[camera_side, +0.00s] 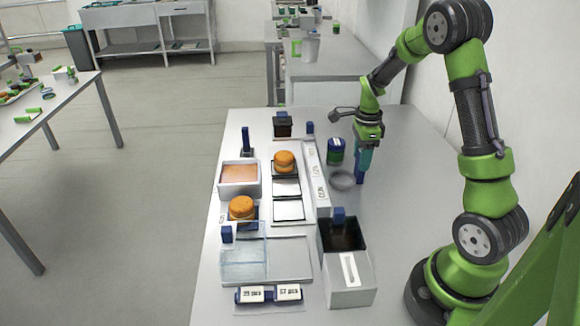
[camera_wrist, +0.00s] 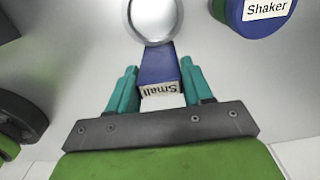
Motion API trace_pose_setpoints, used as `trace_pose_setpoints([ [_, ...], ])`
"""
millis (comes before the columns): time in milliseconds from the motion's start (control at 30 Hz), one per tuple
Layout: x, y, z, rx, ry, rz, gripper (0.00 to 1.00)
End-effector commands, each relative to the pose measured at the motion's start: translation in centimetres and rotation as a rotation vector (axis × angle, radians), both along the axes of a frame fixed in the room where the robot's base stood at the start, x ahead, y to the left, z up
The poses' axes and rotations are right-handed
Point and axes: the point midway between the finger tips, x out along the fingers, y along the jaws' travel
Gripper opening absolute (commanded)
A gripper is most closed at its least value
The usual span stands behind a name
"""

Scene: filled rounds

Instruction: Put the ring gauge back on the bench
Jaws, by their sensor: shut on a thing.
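The ring gauge has a round metal ring and a blue handle marked "Small". In the wrist view, its handle (camera_wrist: 160,68) is between the teal fingers of my gripper (camera_wrist: 161,84), which is shut on it, and the ring extends beyond the fingertips. In the side view, my gripper (camera_side: 363,158) points down over the right part of the bench (camera_side: 395,215). The grey ring (camera_side: 342,180) shows low, just left of the blue handle (camera_side: 359,172). I cannot tell whether the gauge touches the bench.
A blue and green shaker (camera_side: 336,150) stands close behind the ring; its label shows in the wrist view (camera_wrist: 266,10). To the left are a long white labelled block (camera_side: 316,180), a dark open bin (camera_side: 342,236) and orange rounds (camera_side: 242,208). The bench right of the ring looks clear.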

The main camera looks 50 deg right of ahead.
Motion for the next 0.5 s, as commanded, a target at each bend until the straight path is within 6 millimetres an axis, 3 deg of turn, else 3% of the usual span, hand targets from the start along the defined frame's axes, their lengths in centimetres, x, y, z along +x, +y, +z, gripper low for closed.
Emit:
trace_pose_setpoints([
  [200,-0.01,0.02,-0.28,0.001,0.001,0.0,0.31],
  [233,-0.01,0.02,-0.33,0.001,0.001,-0.001,0.52],
  [300,0.01,0.02,-0.28,0.0,0.0,0.0,0.63],
  [400,0.01,0.02,-0.27,0.0,0.0,0.0,0.76],
  [500,0.01,0.02,-0.26,0.0,0.0,0.0,0.76],
])
